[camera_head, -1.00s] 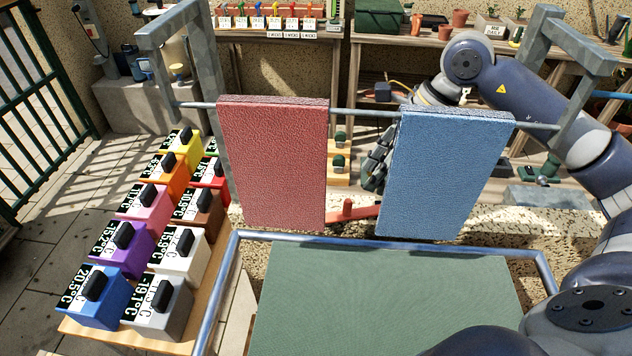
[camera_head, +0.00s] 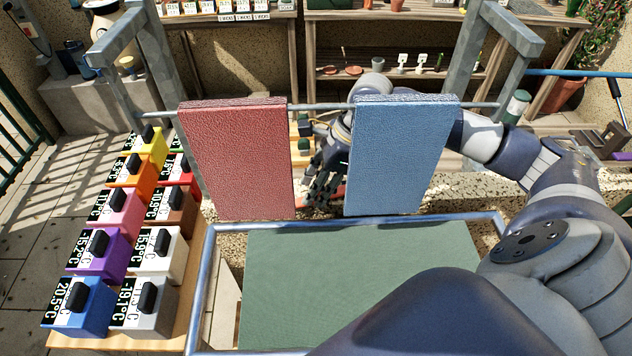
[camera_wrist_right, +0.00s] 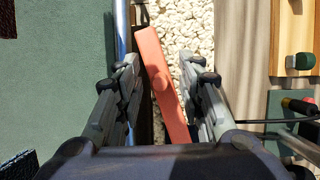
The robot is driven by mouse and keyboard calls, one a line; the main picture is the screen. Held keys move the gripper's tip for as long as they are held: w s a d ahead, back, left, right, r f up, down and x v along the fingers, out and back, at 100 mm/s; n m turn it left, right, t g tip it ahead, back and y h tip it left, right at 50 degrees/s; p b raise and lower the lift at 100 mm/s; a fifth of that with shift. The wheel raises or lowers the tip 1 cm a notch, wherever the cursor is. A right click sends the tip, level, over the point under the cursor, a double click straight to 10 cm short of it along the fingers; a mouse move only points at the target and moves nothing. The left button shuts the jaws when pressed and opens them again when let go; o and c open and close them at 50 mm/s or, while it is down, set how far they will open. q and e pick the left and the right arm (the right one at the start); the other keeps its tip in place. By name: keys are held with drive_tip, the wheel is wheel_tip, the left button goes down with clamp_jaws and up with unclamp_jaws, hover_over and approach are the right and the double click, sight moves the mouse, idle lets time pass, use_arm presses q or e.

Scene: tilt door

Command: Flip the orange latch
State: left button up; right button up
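The orange latch (camera_wrist_right: 163,80) is a flat salmon-orange bar with a round pivot. In the right wrist view it slants between the two fingers of my right gripper (camera_wrist_right: 160,72). The fingers are apart, with a gap visible between the latch and the right finger; contact on the left side is unclear. In the head view my right gripper (camera_head: 324,180) reaches behind the blue panel and shows in the gap between the red panel (camera_head: 238,160) and the blue panel (camera_head: 400,155). It hides most of the latch there. My left gripper is not in view.
Both panels hang from a metal bar (camera_head: 318,107) between grey posts. A green board (camera_head: 350,275) with a blue-grey tube frame (camera_head: 213,280) lies in front. Several coloured temperature blocks (camera_head: 95,250) stand at left. A wooden bench (camera_head: 420,75) stands behind.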

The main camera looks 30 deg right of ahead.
clamp_jaws()
